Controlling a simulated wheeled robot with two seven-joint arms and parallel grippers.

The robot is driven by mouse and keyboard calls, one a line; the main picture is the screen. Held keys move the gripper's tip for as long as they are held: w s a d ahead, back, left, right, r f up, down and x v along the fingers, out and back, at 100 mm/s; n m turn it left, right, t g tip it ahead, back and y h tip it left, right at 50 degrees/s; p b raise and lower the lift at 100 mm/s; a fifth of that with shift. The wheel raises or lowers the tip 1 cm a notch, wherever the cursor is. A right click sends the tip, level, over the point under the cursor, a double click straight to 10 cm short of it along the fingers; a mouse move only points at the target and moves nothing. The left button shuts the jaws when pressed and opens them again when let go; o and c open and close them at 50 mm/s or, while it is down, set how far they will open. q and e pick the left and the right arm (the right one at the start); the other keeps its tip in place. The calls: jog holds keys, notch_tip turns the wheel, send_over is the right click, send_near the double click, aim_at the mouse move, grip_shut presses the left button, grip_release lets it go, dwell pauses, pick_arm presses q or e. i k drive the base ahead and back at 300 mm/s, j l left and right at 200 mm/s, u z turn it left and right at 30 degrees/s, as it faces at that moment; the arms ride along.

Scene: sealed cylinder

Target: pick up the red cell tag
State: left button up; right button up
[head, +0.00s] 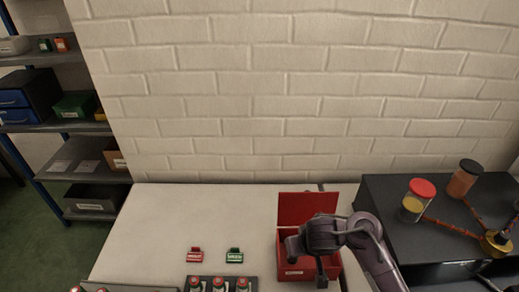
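The red cell tag (196,256) is a small red piece with a pale label, on the pale table left of the red box. A similar green tag (234,255) is just right of it. My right gripper (307,262) is over the open red box (297,273), well to the right of the red tag. Its fingers point down and hide part of the box's inside; I cannot tell whether they are apart or hold anything. My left gripper is not in view.
A dark rack (205,281) with several red-capped vials stands at the bottom edge, in front of the tags. The box's raised lid (300,207) stands behind my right gripper. A black cabinet (440,203) with jars is at the right. The table behind the tags is clear.

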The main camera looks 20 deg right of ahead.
aim_at(196, 255)
jog(key=k, duration=1)
